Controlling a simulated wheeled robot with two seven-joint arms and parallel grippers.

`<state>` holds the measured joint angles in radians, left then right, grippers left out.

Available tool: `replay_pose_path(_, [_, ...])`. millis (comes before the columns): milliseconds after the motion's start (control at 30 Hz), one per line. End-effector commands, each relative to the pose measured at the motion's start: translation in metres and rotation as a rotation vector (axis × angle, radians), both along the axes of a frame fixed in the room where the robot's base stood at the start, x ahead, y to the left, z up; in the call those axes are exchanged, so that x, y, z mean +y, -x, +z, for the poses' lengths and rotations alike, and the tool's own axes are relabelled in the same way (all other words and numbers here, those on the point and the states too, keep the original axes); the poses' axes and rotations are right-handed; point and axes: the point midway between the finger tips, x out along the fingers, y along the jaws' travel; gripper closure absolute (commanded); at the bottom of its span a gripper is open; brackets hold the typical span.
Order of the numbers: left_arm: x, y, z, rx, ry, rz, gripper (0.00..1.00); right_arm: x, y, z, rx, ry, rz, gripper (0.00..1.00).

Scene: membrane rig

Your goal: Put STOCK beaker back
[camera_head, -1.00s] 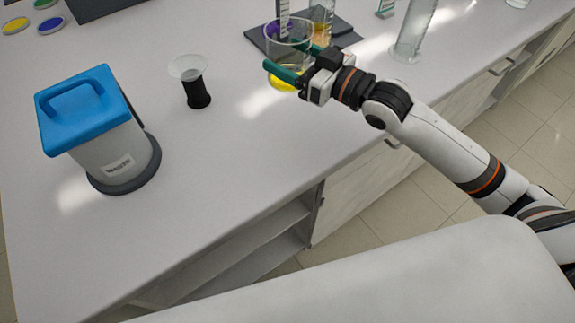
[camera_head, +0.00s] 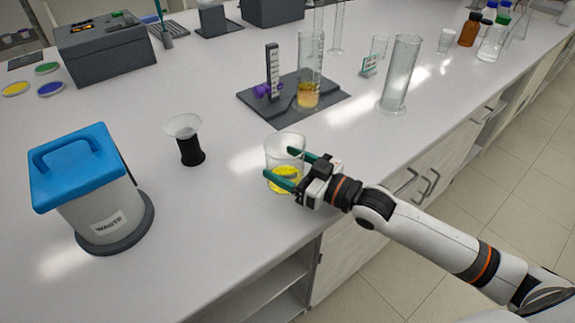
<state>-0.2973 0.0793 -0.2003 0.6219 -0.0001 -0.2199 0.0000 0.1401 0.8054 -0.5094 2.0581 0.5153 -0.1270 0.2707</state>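A clear glass beaker (camera_head: 270,150) with yellow liquid in its bottom is near the front edge of the bench, in the middle of the head view. I can read no STOCK label on it. My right gripper (camera_head: 291,164) reaches in from the right, with its green fingers on either side of the beaker, shut on it. The beaker looks upright. I cannot tell whether its base touches the bench. My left gripper is not in view.
A dark mat (camera_head: 330,107) behind the beaker carries a stand and a cylinder (camera_head: 310,70) with amber liquid. A black-based funnel cup (camera_head: 190,150) and a blue-lidded WASTE bin (camera_head: 105,205) stand left.

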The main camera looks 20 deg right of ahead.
Motion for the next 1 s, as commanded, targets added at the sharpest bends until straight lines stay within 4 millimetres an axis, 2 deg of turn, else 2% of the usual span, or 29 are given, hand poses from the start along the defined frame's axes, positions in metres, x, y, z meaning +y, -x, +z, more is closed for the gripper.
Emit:
replay_pose_path(367, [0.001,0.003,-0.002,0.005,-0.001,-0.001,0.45,0.0,0.0,-0.005,-0.003,-0.001,0.0,0.62])
replay_pose_path(400, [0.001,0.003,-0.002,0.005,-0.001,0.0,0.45,0.0,0.0,-0.005,-0.002,0.0,0.0,0.26])
replay_pose_path(500, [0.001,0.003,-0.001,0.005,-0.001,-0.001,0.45,0.0,0.0,-0.005,-0.002,0.0,0.0,0.09])
replay_pose_path(533, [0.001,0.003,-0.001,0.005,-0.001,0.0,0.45,0.0,0.0,-0.005,-0.002,0.0,0.0,0.07])
replay_pose_path(867, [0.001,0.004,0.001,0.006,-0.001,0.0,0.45,0.0,0.0,0.0,-0.002,0.0,0.0,0.07])
replay_pose_path(1000, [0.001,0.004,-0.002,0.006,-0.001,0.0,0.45,-0.009,0.011,-0.004,0.002,0.001,-0.001,0.07])
